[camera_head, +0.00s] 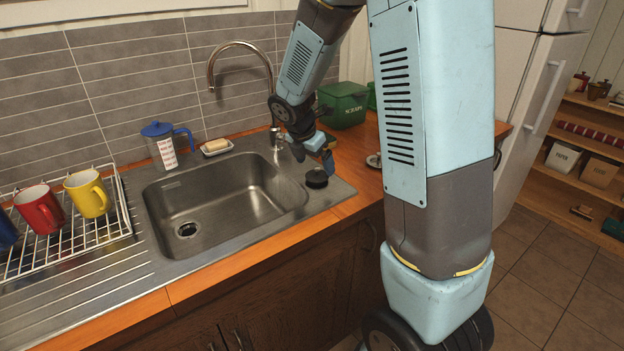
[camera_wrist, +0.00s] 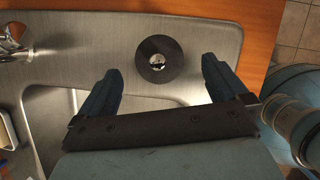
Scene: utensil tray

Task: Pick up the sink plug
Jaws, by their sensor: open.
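The sink plug (camera_head: 317,178) is a round black disc lying on the steel rim at the right of the sink. In the wrist view the plug (camera_wrist: 160,59) shows from above, with a small shiny piece at its centre. My gripper (camera_head: 328,160) is just above and beside the plug in the head view. In the wrist view my gripper (camera_wrist: 158,78) has its two dark fingers spread apart, with nothing between them. The plug lies beyond the fingertips, roughly centred between them.
The sink basin (camera_head: 217,203) is empty, with a drain at its bottom. The tap (camera_head: 240,44) stands behind my gripper. A soap dish (camera_head: 217,150), a blue-lidded jug (camera_head: 160,147) and a green scraps bin (camera_head: 343,106) stand at the back. A rack (camera_head: 107,232) holds mugs at left.

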